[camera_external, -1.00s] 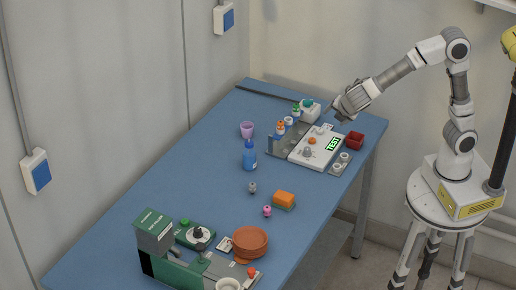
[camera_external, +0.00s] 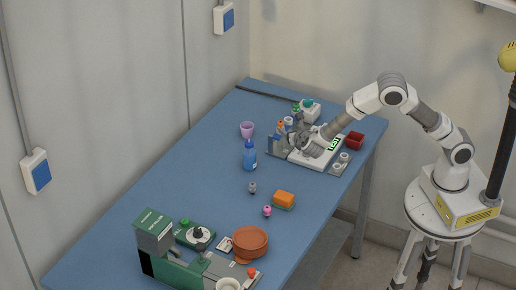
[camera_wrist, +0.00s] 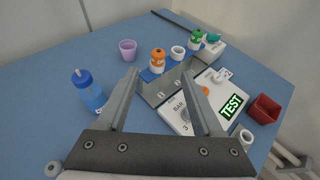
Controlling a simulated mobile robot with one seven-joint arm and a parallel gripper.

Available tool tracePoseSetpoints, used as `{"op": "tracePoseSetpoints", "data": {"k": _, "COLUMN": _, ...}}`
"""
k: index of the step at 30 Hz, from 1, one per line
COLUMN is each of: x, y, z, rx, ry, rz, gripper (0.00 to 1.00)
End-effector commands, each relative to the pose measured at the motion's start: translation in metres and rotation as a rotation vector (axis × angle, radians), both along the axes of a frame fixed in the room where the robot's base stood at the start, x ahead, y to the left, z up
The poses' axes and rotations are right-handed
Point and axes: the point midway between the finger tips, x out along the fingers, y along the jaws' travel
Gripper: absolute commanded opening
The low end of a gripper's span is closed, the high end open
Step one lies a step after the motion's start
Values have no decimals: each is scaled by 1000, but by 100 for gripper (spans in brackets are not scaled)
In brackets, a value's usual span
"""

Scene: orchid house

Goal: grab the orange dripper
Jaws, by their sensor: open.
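The orange dripper (camera_wrist: 158,57) stands upright in the wrist view, orange on top with a white part showing, at the left end of the grey metal holder (camera_wrist: 163,84). In the external view the dripper (camera_external: 281,126) shows small, just left of my gripper (camera_external: 304,141). In the wrist view my gripper (camera_wrist: 160,76) is open and empty. Its two fingers point toward the holder, with the dripper beyond the fingertips and between their lines. The lower part of the dripper is partly hidden.
A green-topped dripper (camera_wrist: 197,37) and a white cup (camera_wrist: 178,52) stand right of the orange one. A white device with a green TEST screen (camera_wrist: 232,105) lies under my right finger. A blue bottle (camera_wrist: 88,90), purple cup (camera_wrist: 128,49) and red box (camera_wrist: 264,109) stand around it.

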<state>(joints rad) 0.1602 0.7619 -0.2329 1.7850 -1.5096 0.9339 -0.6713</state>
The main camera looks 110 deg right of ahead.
Motion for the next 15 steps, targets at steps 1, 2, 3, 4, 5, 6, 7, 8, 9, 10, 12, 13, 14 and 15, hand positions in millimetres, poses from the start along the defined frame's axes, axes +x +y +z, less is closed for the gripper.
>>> {"op": "tracePoseSetpoints", "data": {"k": 1, "x": -1, "y": -12, "z": -5, "rx": 0, "ry": 1, "rz": -5, "gripper": 68}}
{"op": "tracePoseSetpoints", "data": {"k": 2, "x": -1, "y": -18, "z": -8, "rx": 0, "ry": 1, "rz": -5, "gripper": 68}}
{"op": "tracePoseSetpoints", "data": {"k": 3, "x": -1, "y": -26, "z": -11, "rx": 0, "ry": 1, "rz": -4, "gripper": 68}}
{"op": "tracePoseSetpoints", "data": {"k": 4, "x": -1, "y": -31, "z": -13, "rx": 1, "ry": 0, "rz": -4, "gripper": 68}}
{"op": "tracePoseSetpoints", "data": {"k": 5, "x": -1, "y": -37, "z": -16, "rx": 1, "ry": -1, "rz": -5, "gripper": 68}}
{"op": "tracePoseSetpoints", "data": {"k": 6, "x": -1, "y": -43, "z": -18, "rx": 0, "ry": -1, "rz": -4, "gripper": 68}}
{"op": "tracePoseSetpoints", "data": {"k": 7, "x": -1, "y": -47, "z": -20, "rx": 1, "ry": -1, "rz": -4, "gripper": 68}}
{"op": "tracePoseSetpoints", "data": {"k": 8, "x": -1, "y": -51, "z": -21, "rx": 1, "ry": -2, "rz": -3, "gripper": 68}}
{"op": "tracePoseSetpoints", "data": {"k": 9, "x": 0, "y": -55, "z": -23, "rx": 2, "ry": -2, "rz": -2, "gripper": 68}}
{"op": "tracePoseSetpoints", "data": {"k": 10, "x": 0, "y": -57, "z": -24, "rx": 2, "ry": -2, "rz": -2, "gripper": 68}}
{"op": "tracePoseSetpoints", "data": {"k": 12, "x": 0, "y": -61, "z": -26, "rx": 1, "ry": -2, "rz": -2, "gripper": 68}}
{"op": "tracePoseSetpoints", "data": {"k": 13, "x": 0, "y": -63, "z": -26, "rx": 1, "ry": -2, "rz": -2, "gripper": 68}}
{"op": "tracePoseSetpoints", "data": {"k": 14, "x": 0, "y": -64, "z": -26, "rx": 1, "ry": -2, "rz": -2, "gripper": 68}}
{"op": "tracePoseSetpoints", "data": {"k": 15, "x": 0, "y": -67, "z": -27, "rx": 1, "ry": -2, "rz": -2, "gripper": 68}}
